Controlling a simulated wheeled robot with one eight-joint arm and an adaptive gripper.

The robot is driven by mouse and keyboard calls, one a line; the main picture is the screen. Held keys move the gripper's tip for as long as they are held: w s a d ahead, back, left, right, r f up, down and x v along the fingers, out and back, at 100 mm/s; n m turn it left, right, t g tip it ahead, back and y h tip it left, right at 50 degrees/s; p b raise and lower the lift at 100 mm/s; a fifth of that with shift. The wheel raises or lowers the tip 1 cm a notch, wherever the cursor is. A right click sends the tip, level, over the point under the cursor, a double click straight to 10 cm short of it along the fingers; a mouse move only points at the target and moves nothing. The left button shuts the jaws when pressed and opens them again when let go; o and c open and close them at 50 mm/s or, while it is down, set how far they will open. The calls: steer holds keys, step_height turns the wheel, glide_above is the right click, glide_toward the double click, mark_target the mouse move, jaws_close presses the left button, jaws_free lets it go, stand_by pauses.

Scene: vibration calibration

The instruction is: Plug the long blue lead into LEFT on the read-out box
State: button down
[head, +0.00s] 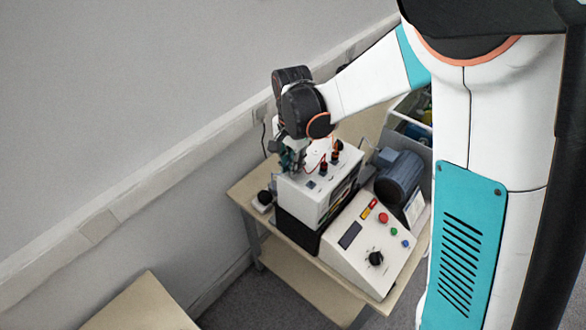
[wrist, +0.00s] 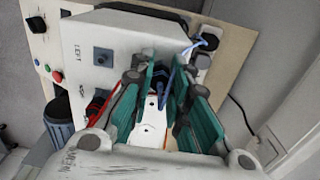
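The white read-out box (wrist: 75,45) stands on the table. In the wrist view its top shows the word LEFT beside a dark square socket (wrist: 103,55). It also shows in the head view (head: 312,200), with red and black plugs on top. My gripper (wrist: 167,72) has its teal fingers over the box, to the right of the LEFT socket in the wrist view. A thin blue lead (wrist: 202,42) curves near the box's far edge, and a blue piece shows between my fingers. I cannot tell whether the fingers press on it. The fingertips are partly hidden.
A sloped control panel (head: 352,237) with a dark knob and coloured buttons stands in front of the box. A blue-grey motor (head: 400,172) is to the right. A small black-topped item (head: 264,199) sits at the table's left edge. The wall runs close behind.

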steer(key=shift+r, duration=0.4)
stand_by(0.6)
steer(key=shift+r+p, duration=0.9)
steer(key=shift+r, duration=0.7)
steer(key=r, duration=0.1)
glide_above(311, 185)
steer(key=shift+w+a+r, duration=0.15)
steer(key=shift+w, duration=0.1)
steer(key=shift+s+d, duration=0.25)
steer(key=shift+s, duration=0.05)
step_height(311, 185, down, 3)
steer(key=shift+w+a+r+b, duration=0.1)
steer(key=shift+w+b, duration=0.05)
steer(key=shift+b, duration=0.95)
steer(key=shift+f, duration=0.25)
steer(key=shift+f+b, duration=0.95)
steer(key=shift+b, duration=0.55)
stand_by(1.2)
